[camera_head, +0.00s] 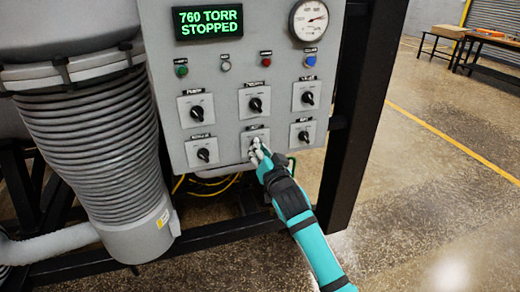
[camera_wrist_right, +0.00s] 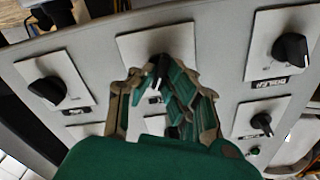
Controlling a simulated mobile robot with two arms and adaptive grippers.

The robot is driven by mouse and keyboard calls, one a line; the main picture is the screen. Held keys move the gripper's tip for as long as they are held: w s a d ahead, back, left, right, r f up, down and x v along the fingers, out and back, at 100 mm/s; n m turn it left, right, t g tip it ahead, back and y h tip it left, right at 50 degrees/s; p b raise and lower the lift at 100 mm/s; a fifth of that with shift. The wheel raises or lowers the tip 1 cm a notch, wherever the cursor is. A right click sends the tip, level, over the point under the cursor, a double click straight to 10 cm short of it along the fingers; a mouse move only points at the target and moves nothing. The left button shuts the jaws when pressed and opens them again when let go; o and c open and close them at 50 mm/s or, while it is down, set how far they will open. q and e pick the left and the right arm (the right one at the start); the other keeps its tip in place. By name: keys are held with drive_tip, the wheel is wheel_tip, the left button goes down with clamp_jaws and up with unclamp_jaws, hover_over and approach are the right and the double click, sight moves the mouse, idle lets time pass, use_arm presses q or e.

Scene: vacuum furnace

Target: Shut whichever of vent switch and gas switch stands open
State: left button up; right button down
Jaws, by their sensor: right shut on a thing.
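A grey control panel (camera_head: 226,82) carries two rows of black rotary switches on white plates, with labels too small to read surely. I cannot tell which are the vent and gas switches. My right gripper (camera_head: 257,150) is at the bottom middle switch (camera_head: 257,133), covering most of its knob. In the wrist view, upside down to the head view, my right gripper (camera_wrist_right: 160,88) is shut on this black knob (camera_wrist_right: 158,70), fingers on both sides. The bottom right switch (camera_head: 303,135) and top right switch (camera_head: 307,97) stand free. My left gripper is not in view.
A green display (camera_head: 208,21) reads 760 TORR, STOPPED. A round gauge (camera_head: 309,19) and several coloured buttons sit above the switches. A ribbed grey hose (camera_head: 95,140) stands left of the panel; a black frame post (camera_head: 356,120) stands right.

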drive_tip(key=n+p, duration=0.3)
drive_tip(key=n, duration=0.8)
drive_tip(key=shift+a+p, duration=0.15)
drive_tip(key=shift+p, duration=0.25)
drive_tip(key=shift+n, duration=0.3)
drive_tip(key=c, duration=1.4)
unclamp_jaws()
drive_tip(key=shift+s, duration=0.15)
